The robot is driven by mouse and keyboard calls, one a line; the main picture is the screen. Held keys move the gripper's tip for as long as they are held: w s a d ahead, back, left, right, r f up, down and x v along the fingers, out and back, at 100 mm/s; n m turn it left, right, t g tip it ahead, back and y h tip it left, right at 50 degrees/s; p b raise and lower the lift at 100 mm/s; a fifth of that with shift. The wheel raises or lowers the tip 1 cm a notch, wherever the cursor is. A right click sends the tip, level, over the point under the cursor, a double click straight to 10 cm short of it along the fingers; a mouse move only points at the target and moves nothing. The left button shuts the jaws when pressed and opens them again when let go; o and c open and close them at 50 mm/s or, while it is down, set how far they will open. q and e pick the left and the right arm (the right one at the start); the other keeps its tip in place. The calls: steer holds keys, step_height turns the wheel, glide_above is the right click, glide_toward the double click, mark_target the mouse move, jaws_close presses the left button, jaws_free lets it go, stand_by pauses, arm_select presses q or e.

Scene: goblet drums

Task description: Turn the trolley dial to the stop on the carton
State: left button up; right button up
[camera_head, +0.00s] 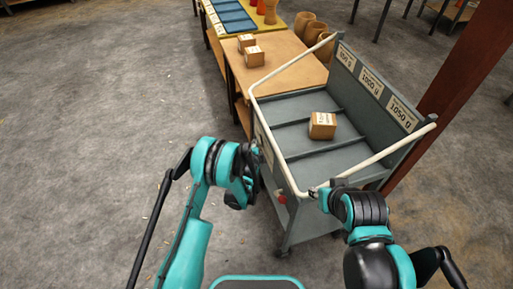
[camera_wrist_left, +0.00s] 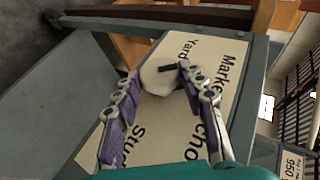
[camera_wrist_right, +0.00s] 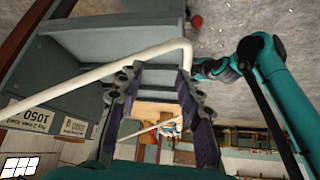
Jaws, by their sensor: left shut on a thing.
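The grey trolley (camera_head: 290,141) stands right of centre in the head view. A small brown carton (camera_head: 322,125) with a white label lies in one of its compartments; the label is too small to read. My left gripper (camera_head: 251,165) is at the trolley's near left side. In the left wrist view its fingertips (camera_wrist_left: 157,72) are closed around the pale round dial (camera_wrist_left: 158,88), which has a dark pointer. The dial sits on a cream panel (camera_wrist_left: 168,130) with the words Yard, Market and others partly hidden. My right gripper (camera_wrist_right: 155,80) is open by the rail's corner.
A white rail (camera_head: 282,76) runs around the trolley top. Weight labels (camera_head: 371,82) line its back board. A wooden table (camera_head: 284,48) with two cartons (camera_head: 253,55) stands behind it. A rust-red post (camera_head: 462,85) rises at right. The floor at left is clear.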

arm_select(q)
steer(key=shift+t, duration=0.4)
steer(key=o, duration=1.1)
steer(key=shift+f, duration=0.1)
steer(key=shift+o, duration=0.2)
step_height(320, 180, up, 10)
steer(key=shift+r, duration=0.1)
